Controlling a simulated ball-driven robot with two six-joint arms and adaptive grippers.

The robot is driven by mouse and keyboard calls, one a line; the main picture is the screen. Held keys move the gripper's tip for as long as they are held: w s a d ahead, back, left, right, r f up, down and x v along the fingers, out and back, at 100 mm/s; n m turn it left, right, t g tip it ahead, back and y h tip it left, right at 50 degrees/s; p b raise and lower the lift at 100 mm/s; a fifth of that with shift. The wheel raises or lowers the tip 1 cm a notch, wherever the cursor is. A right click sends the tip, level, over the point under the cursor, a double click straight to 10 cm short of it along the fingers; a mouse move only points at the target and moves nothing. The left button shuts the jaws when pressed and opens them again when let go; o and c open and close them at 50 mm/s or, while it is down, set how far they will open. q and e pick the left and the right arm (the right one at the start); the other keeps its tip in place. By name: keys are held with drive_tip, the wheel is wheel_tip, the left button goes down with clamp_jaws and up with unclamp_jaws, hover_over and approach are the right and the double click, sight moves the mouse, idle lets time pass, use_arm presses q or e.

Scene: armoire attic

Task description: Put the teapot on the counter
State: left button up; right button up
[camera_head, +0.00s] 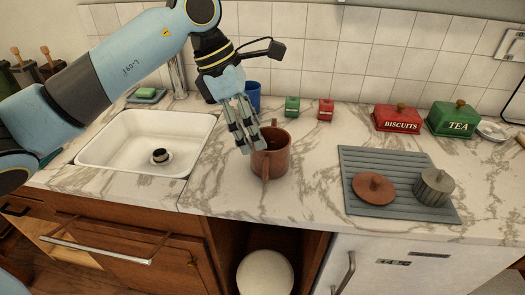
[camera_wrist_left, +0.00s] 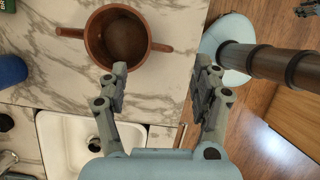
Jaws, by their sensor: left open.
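The brown teapot (camera_head: 273,163) stands upright and lidless on the marble counter (camera_head: 220,185), right of the sink. In the left wrist view the teapot (camera_wrist_left: 93,42) shows from above with its open top, and two parts stick out on opposite sides. My left gripper (camera_head: 247,137) is open at the teapot's left side, its fingers overlapping the rim in the head view. In the left wrist view its fingertips (camera_wrist_left: 160,68) are spread with nothing between them, and the pot is off beyond the left finger. Contact cannot be told.
A ribbed grey mat (camera_head: 360,160) holds a brown lid (camera_head: 374,187) and a grey lidded pot (camera_head: 434,187). A blue cup (camera_head: 253,92), small green and red boxes, and BISCUITS and TEA tins (camera_head: 452,119) stand behind. The white sink (camera_head: 130,150) is left.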

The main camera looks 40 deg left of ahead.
use_arm(q)
drive_tip(key=v, duration=0.3)
idle(0.5)
